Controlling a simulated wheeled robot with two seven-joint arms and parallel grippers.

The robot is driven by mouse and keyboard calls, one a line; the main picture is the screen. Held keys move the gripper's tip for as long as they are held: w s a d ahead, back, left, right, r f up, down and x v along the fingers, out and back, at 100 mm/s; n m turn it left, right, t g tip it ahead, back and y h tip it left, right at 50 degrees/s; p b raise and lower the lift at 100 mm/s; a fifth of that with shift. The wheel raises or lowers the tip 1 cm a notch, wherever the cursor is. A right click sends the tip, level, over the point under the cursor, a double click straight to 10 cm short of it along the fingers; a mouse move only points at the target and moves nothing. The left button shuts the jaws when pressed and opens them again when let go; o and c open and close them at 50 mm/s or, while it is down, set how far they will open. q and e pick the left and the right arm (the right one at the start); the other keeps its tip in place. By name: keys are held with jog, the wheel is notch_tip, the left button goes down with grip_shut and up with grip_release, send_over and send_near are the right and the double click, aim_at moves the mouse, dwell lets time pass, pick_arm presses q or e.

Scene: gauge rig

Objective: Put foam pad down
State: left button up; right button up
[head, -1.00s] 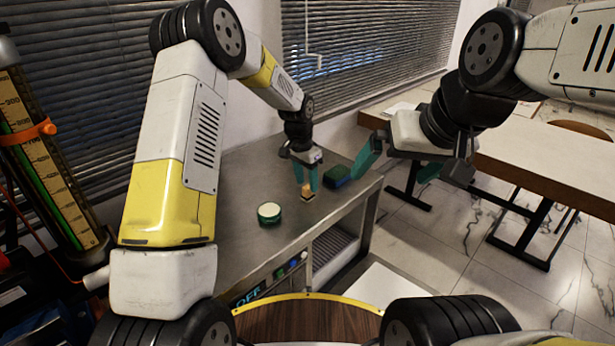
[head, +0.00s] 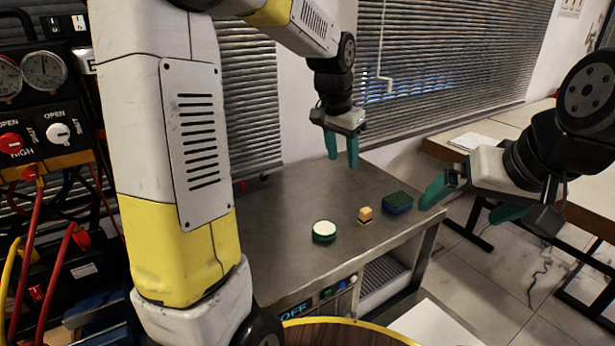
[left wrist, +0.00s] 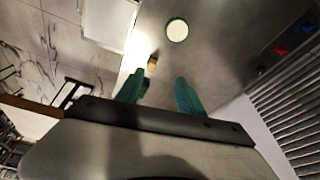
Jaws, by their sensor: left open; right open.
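A small tan block with a dark lower part (head: 365,214), which I take to be the foam pad, rests on the metal bench (head: 285,195). It also shows in the left wrist view (left wrist: 152,63), beyond the fingertips. My left gripper (head: 342,162) is open and empty, raised above the bench behind the block and clear of it. Its two teal fingers are spread in the left wrist view (left wrist: 160,80). My right gripper (head: 460,212) is open and empty, off the bench's right side.
A round green tin with a pale top (head: 324,231) stands left of the block. A green and blue block (head: 397,202) lies to its right, near the bench's right edge. Window blinds (head: 440,70) rise behind. Hoses and gauges (head: 42,72) are at the far left.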

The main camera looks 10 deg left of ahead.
pick_arm(q)
jog(key=s+a+r+n+t, duration=0.1)
jog(key=s+a+r+n, duration=0.1)
jog(key=s, duration=0.9)
jog(key=s+a+r+n+t, duration=0.2)
jog(key=s+a+n, duration=0.1)
jog(key=s, duration=0.8)
jog(key=shift+s+a+r+n+h, duration=0.15)
jog(key=shift+s+a+n+h, duration=0.2)
jog(key=shift+a, duration=0.5)
jog(key=shift+w, duration=0.1)
